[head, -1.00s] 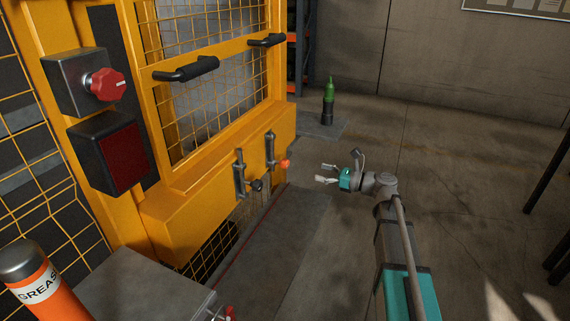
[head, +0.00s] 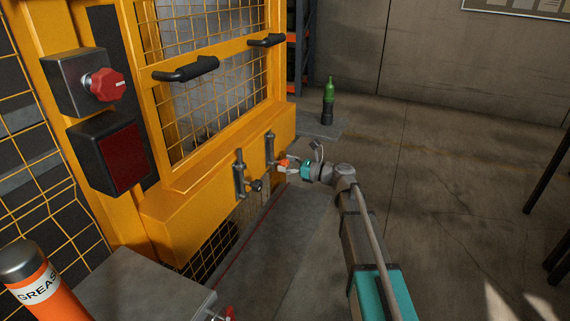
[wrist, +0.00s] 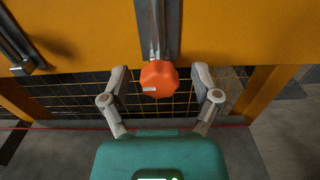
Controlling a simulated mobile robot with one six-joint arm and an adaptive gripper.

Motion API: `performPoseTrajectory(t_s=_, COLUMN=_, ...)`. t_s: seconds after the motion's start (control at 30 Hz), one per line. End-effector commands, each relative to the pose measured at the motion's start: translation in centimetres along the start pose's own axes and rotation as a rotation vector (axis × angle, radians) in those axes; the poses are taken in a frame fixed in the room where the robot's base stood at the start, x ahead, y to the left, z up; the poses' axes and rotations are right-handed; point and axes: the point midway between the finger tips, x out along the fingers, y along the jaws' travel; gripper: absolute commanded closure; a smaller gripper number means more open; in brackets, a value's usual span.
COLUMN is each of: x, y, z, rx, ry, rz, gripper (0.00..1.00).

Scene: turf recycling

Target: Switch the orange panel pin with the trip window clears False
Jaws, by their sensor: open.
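The orange panel pin (wrist: 159,79) is an orange knob below a grey metal bolt on the yellow panel. In the head view the orange knob (head: 283,163) shows on the right-hand bolt, partly behind my fingers. My gripper (head: 288,167) is at the knob. In the wrist view my gripper (wrist: 160,88) is open, with one finger on each side of the knob and gaps on both sides. A second bolt (head: 239,172) with a black knob (head: 256,186) is to the left. A dark red display panel (head: 124,158) hangs on the yellow post; no lit text shows on it.
A red rotary knob (head: 104,84) on a grey box is above the display. Black handles (head: 186,69) stick out from the mesh door. An orange grease tube (head: 48,290) stands at the lower left. A green bottle (head: 329,92) is behind.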

Motion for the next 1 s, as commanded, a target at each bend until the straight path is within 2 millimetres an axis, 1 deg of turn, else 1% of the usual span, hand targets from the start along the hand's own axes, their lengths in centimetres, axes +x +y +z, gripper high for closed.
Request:
performPoseTrajectory(t_s=0.17, x=0.57, y=0.06, z=0.0, rx=0.0, ry=0.0, rz=0.001, gripper=0.2)
performPoseTrajectory(t_s=0.4, x=0.57, y=0.08, z=0.0, rx=0.0, ry=0.0, rz=0.001, gripper=0.2)
performPoseTrajectory(t_s=0.47, x=0.57, y=0.08, z=0.0, rx=0.0, ry=0.0, rz=0.001, gripper=0.31)
performPoseTrajectory(t_s=0.5, x=0.56, y=0.08, z=0.0, rx=0.0, ry=0.0, rz=0.001, gripper=0.39)
performPoseTrajectory(t_s=0.57, x=0.56, y=0.08, z=0.0, rx=0.0, ry=0.0, rz=0.001, gripper=0.5)
performPoseTrajectory(t_s=0.6, x=0.56, y=0.08, z=0.0, rx=0.0, ry=0.0, rz=0.001, gripper=0.57)
performPoseTrajectory(t_s=0.67, x=0.56, y=0.08, z=0.0, rx=0.0, ry=0.0, rz=0.001, gripper=0.69)
performPoseTrajectory(t_s=0.7, x=0.56, y=0.08, z=0.0, rx=0.0, ry=0.0, rz=0.001, gripper=0.76)
performPoseTrajectory(t_s=0.83, x=0.57, y=0.08, z=0.0, rx=0.0, ry=0.0, rz=0.001, gripper=1.0)
performPoseTrajectory(t_s=1.0, x=0.57, y=0.07, z=0.06, rx=0.0, ry=0.0, rz=0.001, gripper=1.0)
